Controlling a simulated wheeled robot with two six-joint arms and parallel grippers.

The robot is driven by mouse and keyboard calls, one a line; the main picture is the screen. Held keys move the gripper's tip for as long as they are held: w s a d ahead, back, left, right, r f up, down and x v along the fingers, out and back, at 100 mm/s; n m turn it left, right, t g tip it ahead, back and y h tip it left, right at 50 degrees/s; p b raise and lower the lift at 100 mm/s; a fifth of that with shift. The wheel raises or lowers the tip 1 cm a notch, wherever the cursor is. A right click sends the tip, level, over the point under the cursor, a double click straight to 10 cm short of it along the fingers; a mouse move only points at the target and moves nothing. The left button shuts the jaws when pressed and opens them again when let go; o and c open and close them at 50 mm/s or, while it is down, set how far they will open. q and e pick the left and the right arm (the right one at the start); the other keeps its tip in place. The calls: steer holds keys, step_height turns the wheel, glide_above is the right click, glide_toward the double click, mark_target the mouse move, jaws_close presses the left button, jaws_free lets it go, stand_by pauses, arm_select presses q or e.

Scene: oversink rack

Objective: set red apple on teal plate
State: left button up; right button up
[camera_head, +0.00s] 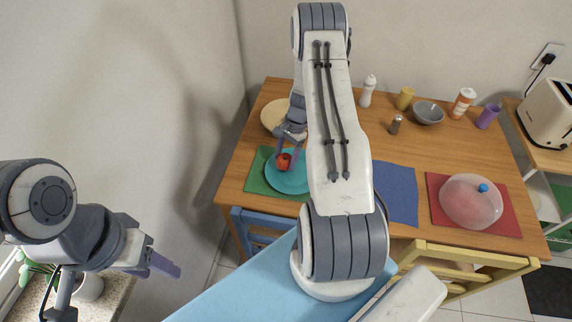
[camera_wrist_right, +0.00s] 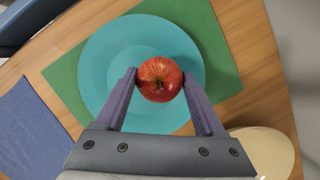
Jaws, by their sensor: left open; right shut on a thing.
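The red apple (camera_head: 284,161) is between the fingers of my right gripper (camera_head: 288,158), over the teal plate (camera_head: 287,182). In the right wrist view, the apple (camera_wrist_right: 159,80) is pinched between both fingertips of my right gripper (camera_wrist_right: 159,84), with the teal plate (camera_wrist_right: 108,62) behind it. I cannot tell whether the apple touches the plate. The plate lies on a green placemat (camera_head: 256,178). My left gripper (camera_head: 165,266) is open and empty, away from the table at the lower left.
A cream plate (camera_head: 272,113) lies behind the teal plate. A blue placemat (camera_head: 398,190) and a red placemat (camera_head: 449,218) with a clear dome (camera_head: 468,204) are to the right. A grey bowl (camera_head: 428,113), cups and shakers stand at the back. Chairs (camera_head: 465,256) line the front edge.

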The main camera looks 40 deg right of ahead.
step_height(320, 180, down, 2)
steer(key=shift+d+f+b, duration=0.1)
steer(key=shift+f+b, duration=0.05)
steer(key=shift+b, duration=0.25)
steer(key=shift+r, duration=0.2)
arm_select(q)
steer(key=shift+f, duration=0.85)
arm_select(e)
steer(key=shift+f, duration=0.1)
steer(key=o, duration=1)
steer(key=shift+f, duration=0.15)
steer(key=o, duration=0.4)
